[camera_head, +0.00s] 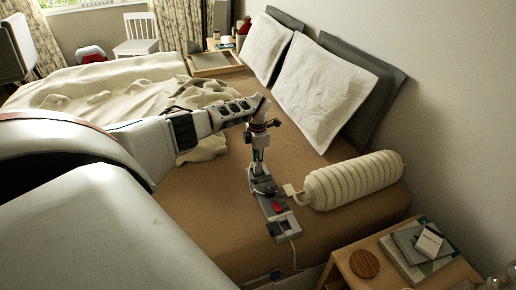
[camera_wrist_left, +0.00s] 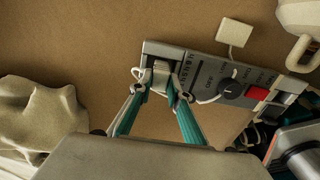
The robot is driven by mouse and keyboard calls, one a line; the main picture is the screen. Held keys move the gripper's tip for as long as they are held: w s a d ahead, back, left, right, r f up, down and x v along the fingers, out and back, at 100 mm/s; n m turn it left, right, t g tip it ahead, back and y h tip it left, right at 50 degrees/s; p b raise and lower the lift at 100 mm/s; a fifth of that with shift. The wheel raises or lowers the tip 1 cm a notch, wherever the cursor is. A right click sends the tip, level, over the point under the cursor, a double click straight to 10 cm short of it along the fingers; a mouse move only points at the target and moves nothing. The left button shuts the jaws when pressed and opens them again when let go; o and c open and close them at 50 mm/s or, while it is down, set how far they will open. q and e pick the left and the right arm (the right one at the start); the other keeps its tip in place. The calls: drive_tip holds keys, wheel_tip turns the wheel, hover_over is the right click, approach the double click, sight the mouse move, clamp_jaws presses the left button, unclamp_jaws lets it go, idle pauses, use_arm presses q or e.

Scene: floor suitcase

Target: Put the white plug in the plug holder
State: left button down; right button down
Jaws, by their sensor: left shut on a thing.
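My left gripper (camera_head: 260,181) points down over a grey control panel (camera_head: 276,222) lying on the brown bed. In the left wrist view its teal fingers (camera_wrist_left: 161,88) are shut on a small white plug (camera_wrist_left: 161,72) at the panel's left end. A thin white cord shows beside the plug. The panel (camera_wrist_left: 198,68) has a black knob (camera_wrist_left: 231,88) and a red switch (camera_wrist_left: 257,93). I cannot make out a separate plug holder, nor whether the plug sits in the panel or just above it. The plug is too small to tell in the head view. My right gripper is not in view.
A ribbed cream cylinder (camera_head: 352,181) lies right of the panel, with a small pale square (camera_wrist_left: 234,32) nearby. Pillows (camera_head: 318,92) stand by the wall. A rumpled blanket (camera_head: 95,88) covers the far bed. A bedside table (camera_head: 345,268) with books stands front right.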

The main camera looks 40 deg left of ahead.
use_arm(q)
drive_tip(key=shift+f, duration=0.1)
drive_tip(key=shift+f, duration=0.1)
drive_tip(key=shift+f, duration=0.15)
drive_tip(key=c, duration=1.9)
unclamp_jaws()
drive_tip(key=shift+r, duration=0.35)
wheel_tip(320, 180, up, 12)
drive_tip(key=p, duration=0.2)
